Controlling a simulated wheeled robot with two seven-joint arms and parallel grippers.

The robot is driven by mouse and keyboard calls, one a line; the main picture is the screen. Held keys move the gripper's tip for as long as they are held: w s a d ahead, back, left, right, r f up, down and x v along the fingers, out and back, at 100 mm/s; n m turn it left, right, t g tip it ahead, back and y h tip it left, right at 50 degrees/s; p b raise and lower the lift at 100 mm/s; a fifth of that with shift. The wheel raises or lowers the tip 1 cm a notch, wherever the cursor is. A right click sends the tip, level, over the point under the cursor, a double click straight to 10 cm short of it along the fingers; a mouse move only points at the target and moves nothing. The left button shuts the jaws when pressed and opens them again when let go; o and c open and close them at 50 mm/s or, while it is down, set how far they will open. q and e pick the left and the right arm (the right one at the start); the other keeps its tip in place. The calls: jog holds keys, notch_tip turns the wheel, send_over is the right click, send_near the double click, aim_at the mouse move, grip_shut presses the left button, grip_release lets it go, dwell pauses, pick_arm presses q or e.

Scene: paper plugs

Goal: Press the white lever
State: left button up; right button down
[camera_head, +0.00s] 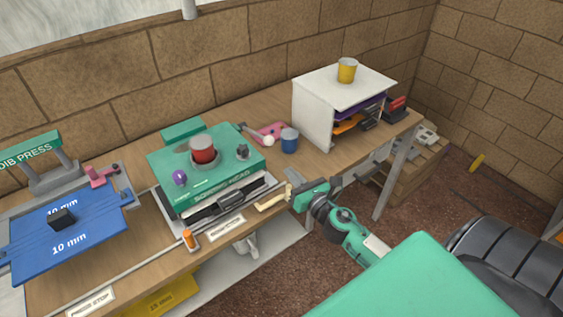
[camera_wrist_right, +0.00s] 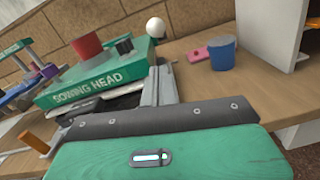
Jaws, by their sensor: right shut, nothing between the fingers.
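A lever with a white ball knob (camera_head: 268,140) sticks out behind the right rear corner of the green sowing head (camera_head: 225,160). The white knob (camera_wrist_right: 155,27) also shows in the right wrist view, beyond the fingers and above the bench. My right gripper (camera_head: 291,190) is at the bench's front edge, right of the sowing head and nearer than the knob, apart from it. Its fingers (camera_wrist_right: 158,86) are shut and empty. A pale cream piece (camera_head: 271,199) lies just left of the fingertips. My left gripper is not in view.
A blue cup (camera_head: 289,140) and a pink piece (camera_head: 272,130) stand near the knob. A white shelf box (camera_head: 313,115) with a yellow cup (camera_head: 347,70) on top is to the right. A blue press plate (camera_head: 70,230) is left.

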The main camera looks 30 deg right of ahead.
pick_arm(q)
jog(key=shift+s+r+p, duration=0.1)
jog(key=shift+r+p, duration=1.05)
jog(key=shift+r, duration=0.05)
pick_arm(e)
jog(key=w, duration=0.9)
jog(key=shift+w+a+r, duration=0.15)
jog(key=shift+w+r, duration=0.05)
jog(key=shift+w, duration=0.1)
jog(key=shift+a+r, duration=0.1)
jog(key=shift+r, duration=0.05)
